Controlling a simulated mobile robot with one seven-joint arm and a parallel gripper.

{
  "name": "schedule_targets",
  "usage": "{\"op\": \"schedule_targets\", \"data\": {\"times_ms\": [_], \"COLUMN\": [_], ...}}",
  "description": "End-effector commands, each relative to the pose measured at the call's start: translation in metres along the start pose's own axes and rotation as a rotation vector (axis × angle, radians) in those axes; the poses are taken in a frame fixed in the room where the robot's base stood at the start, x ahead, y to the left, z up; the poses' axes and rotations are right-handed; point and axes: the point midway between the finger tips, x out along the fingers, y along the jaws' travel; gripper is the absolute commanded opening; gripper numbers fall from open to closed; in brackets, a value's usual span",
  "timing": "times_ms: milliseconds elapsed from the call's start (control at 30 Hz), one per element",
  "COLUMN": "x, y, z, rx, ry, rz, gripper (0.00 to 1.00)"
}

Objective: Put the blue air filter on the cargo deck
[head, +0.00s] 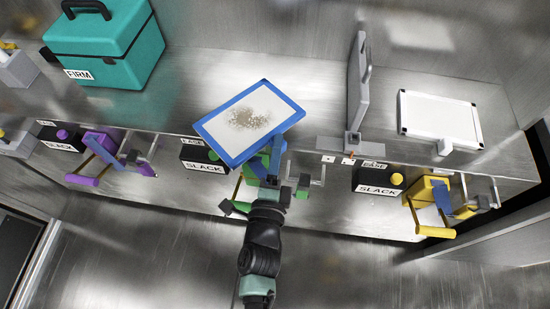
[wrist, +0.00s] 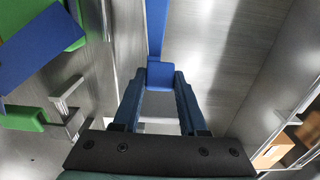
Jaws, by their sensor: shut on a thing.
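The blue air filter (head: 287,148) is a flat blue-framed panel with a pale face, speckled with brown and grey dirt in the middle. In the head view it is tilted, over the front edge of the metal counter. My gripper (head: 268,178) is at its lower right side. In the wrist view my gripper (wrist: 160,78) is shut on a blue tab of the filter (wrist: 160,75), and the blue edge runs up from it. Whether the filter touches the counter is unclear. No surface is clearly marked as the cargo deck.
A teal case (head: 115,45) labelled FIRM stands back left on the counter (head: 215,70). A white panel with black corners (head: 440,115) lies right, beside an upright grey plate (head: 358,85). Purple (head: 95,150), green (head: 250,165) and yellow (head: 430,192) crank devices line the front.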

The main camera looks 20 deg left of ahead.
Motion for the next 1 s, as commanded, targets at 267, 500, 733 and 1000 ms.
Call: {"op": "schedule_targets", "data": {"times_ms": [267,500,733,1000], "x": [0.0,0.0,0.0,0.0], "y": [0.039,0.042,0.047,0.046], "z": [0.001,0.0,-0.001,-0.001], "rx": [-0.001,0.001,0.001,0.0], "ry": [-0.002,0.001,0.002,0.001], "rz": [-0.001,-0.004,-0.003,-0.001], "gripper": [0.0,0.0,0.0,0.72]}}
